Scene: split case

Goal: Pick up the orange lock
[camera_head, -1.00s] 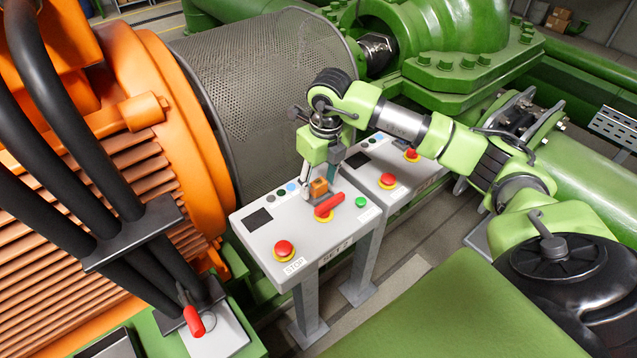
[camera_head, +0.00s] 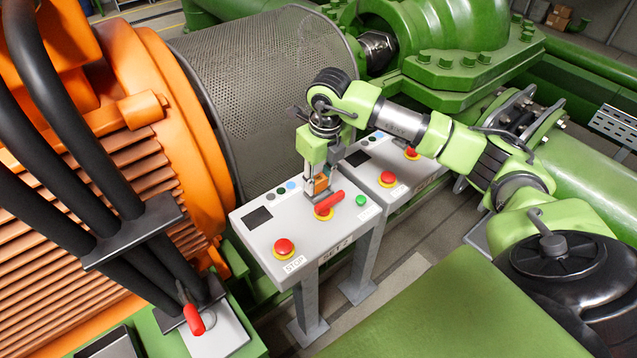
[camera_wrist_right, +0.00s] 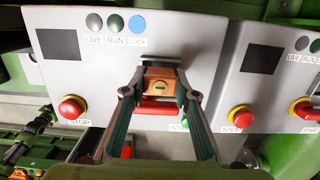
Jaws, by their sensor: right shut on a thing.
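The orange lock (camera_head: 321,184) is a small block on the top of the near control panel, just behind the red handle (camera_head: 329,203). My right gripper (camera_head: 318,190) points down at the panel and is shut on the lock, with a finger on each side. In the right wrist view, the lock (camera_wrist_right: 160,86) shows between the two fingers of the right gripper (camera_wrist_right: 160,92), with the red handle just below it. The lock seems to be still at the panel; I cannot tell whether it is lifted. My left gripper is not in view.
The near control panel (camera_head: 256,238) has a red stop button (camera_head: 284,247) at front left and a green button (camera_head: 362,200) at right. A second panel (camera_head: 400,197) stands close behind. The orange motor (camera_head: 180,110) and mesh guard (camera_head: 260,90) stand to the left and behind.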

